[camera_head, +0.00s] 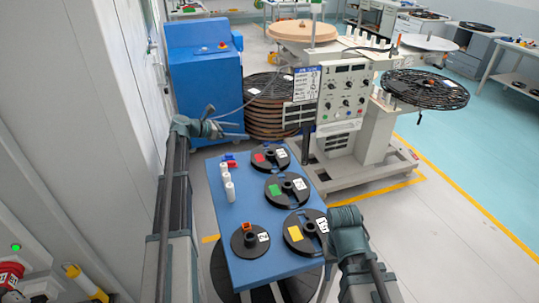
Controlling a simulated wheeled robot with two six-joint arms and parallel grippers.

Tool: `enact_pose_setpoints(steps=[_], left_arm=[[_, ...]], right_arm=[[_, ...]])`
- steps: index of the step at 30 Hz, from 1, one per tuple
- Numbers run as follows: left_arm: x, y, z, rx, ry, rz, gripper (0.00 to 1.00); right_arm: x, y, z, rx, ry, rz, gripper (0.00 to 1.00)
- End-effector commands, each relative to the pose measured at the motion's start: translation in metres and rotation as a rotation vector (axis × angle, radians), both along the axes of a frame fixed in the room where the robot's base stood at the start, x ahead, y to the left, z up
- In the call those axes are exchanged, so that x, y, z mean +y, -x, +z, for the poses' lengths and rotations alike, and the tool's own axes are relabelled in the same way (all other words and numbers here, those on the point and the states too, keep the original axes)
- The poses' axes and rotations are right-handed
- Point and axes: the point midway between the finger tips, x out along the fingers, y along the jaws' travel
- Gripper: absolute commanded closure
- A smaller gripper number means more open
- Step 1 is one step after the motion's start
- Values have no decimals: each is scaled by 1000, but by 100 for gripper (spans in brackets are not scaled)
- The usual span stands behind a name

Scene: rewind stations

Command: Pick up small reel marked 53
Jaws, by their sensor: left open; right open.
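Several black reels lie flat on a blue table. A small reel (237,243) with an orange piece and a white tag is at the front left; its tag seems to show a 2. Larger reels carry a yellow label (294,233), a green label (275,190) and a red label (259,158), each with a white tag. I cannot read 53 on any tag. My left gripper (228,128) is open and empty beyond the table's back left corner. My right gripper (328,265) is open beside the table's front right edge, near the yellow-labelled reel, partly hidden by my wrist.
The blue table (222,210) also holds white cylinders (227,182) and small red and blue pieces (230,160). A machine with a control panel (343,95) stands behind right, a stack of large reels (270,115) behind, and a blue cabinet (207,80) behind left.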

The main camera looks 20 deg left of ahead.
Motion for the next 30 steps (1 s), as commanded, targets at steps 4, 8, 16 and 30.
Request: enact_pose_setpoints(steps=[4, 8, 16, 30], left_arm=[[0, 0, -9, 0, 0, 0, 6], [0, 0, -17, 0, 0, 0, 6], [0, 0, -45, 0, 0, 0, 6], [0, 0, -101, 0, 0, 0, 6]], right_arm=[[0, 0, -9, 0, 0, 0, 50], [0, 0, -17, 0, 0, 0, 50], [0, 0, -45, 0, 0, 0, 50], [0, 0, -101, 0, 0, 1, 50]])
